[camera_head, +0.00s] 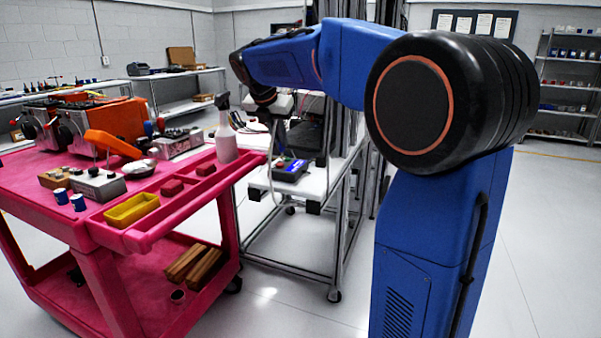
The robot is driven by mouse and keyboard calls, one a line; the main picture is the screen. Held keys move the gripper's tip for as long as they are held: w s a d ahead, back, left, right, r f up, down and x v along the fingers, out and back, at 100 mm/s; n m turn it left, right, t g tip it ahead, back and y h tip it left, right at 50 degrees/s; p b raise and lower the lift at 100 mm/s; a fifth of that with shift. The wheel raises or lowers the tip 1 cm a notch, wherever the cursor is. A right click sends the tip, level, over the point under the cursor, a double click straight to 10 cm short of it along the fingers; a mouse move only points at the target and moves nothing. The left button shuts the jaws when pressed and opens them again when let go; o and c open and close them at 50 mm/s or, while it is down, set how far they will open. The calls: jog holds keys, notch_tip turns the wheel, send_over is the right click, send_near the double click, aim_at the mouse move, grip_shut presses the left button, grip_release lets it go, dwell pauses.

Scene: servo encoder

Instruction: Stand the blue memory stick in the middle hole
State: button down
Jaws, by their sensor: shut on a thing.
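My gripper (277,143) hangs at the end of my blue arm, pointing down above the white table (258,184). It is small in this view and partly lost against the dark equipment behind it. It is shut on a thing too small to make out. A dark box with a blue top and a small red part (290,170) sits on the white table, below and slightly right of my gripper. I cannot make out the blue memory stick or the middle hole.
A pink cart (170,222) stands at the left, with a spray bottle (225,138), a yellow tray (131,209), blue cups and orange machines on it. Dark equipment and metal posts stand behind the white table. The floor at the right is clear.

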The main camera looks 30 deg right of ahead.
jog(key=s+a+f, duration=0.4)
jog(key=s, duration=0.3)
jog(key=w+d, duration=0.3)
jog(key=d, duration=0.1)
jog(key=w+d, duration=0.4)
jog(key=d, duration=0.1)
jog(key=w+d, duration=0.3)
jog(key=d, duration=0.1)
jog(key=shift+w+d, duration=0.25)
jog(key=shift+w, duration=0.05)
jog(key=shift+w+d+f, duration=0.1)
jog(key=shift+d+f, duration=0.05)
jog(key=shift+f, duration=0.75)
jog(key=shift+w+d+f, duration=0.1)
jog(key=shift+f, duration=0.75)
jog(key=shift+f, duration=0.15)
jog(key=c, duration=1.9)
grip_release()
jog(key=v, duration=1.2)
jog(key=shift+r, duration=0.2)
